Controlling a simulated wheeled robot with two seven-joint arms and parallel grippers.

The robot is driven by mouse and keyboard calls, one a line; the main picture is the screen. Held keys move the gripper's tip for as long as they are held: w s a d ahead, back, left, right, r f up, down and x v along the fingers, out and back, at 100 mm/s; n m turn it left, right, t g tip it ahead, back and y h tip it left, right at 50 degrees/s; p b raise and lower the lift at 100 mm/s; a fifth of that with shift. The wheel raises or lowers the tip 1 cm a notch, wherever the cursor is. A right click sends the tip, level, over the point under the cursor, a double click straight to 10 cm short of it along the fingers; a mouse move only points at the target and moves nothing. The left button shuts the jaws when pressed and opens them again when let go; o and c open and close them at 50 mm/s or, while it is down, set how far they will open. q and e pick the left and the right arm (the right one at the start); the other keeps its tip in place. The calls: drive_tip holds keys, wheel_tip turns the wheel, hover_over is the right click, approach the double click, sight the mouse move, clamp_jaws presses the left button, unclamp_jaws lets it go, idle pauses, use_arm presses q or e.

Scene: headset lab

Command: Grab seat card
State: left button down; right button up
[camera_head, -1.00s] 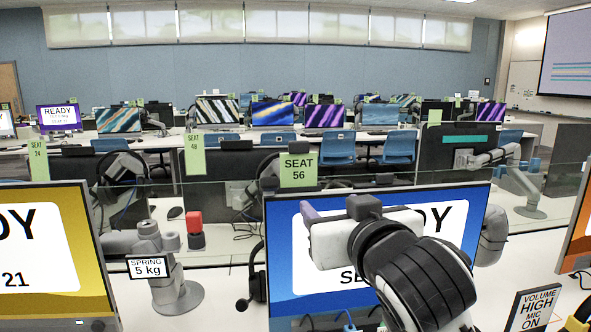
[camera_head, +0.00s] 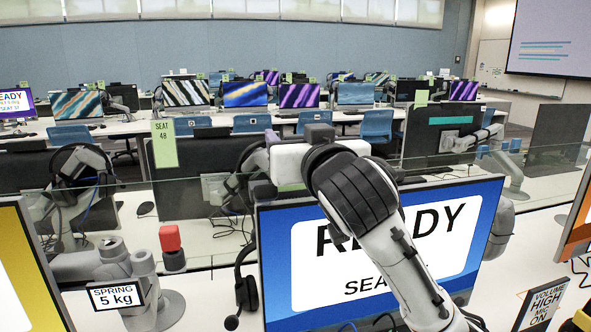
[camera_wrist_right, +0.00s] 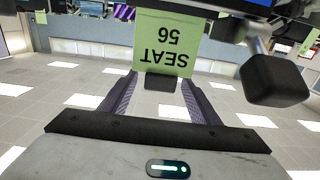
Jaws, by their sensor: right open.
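The green seat card reading SEAT 56 shows upside down in the right wrist view (camera_wrist_right: 165,42), just beyond and between the fingertips. In the head view the gripper and forearm hide nearly all of it; a sliver of green (camera_head: 291,187) shows below the gripper at the monitor's top edge. My right gripper (camera_head: 270,140) is over the top left of the blue READY monitor (camera_head: 470,215). In the right wrist view its two purple-grey fingers (camera_wrist_right: 160,82) are spread apart, with nothing clamped between them. My left gripper is not in view.
A glass divider (camera_head: 540,180) runs behind the monitor. A headset (camera_head: 244,285) hangs at the monitor's left edge. A SPRING 5 kg sign (camera_head: 116,297) and red block (camera_head: 170,238) stand left. A SEAT 48 card (camera_head: 164,144) stands farther back. A VOLUME HIGH sign (camera_head: 543,306) is right.

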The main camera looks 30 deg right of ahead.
drive_tip(key=shift+p+x, duration=0.3)
drive_tip(key=shift+x, duration=1.6)
clamp_jaws()
drive_tip(key=shift+r, duration=0.1)
